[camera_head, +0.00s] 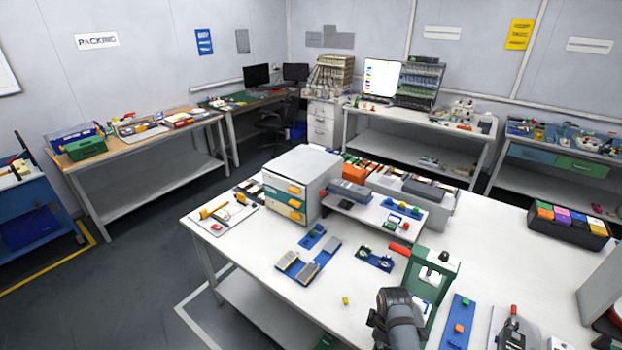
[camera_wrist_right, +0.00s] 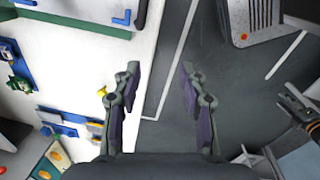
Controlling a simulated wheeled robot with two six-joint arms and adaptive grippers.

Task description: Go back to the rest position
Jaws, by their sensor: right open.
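My right gripper (camera_wrist_right: 158,72) is open and empty in the right wrist view, with its two dark fingers wide apart. It is above the edge of the white table (camera_wrist_right: 130,60), with grey floor below and between the fingers. In the head view a dark and grey part of my arm shows at the lower middle, by the green press (camera_head: 445,275); no fingers can be made out there. A dark jointed part at the right of the right wrist view may be my left gripper, but its jaws are unclear.
Blue fixtures (camera_head: 322,258) with grey flat pieces lie on the white table, and a small yellow piece (camera_head: 346,300) lies near its front edge. A grey drawer cabinet (camera_head: 300,180) stands behind. Floor at the left is clear.

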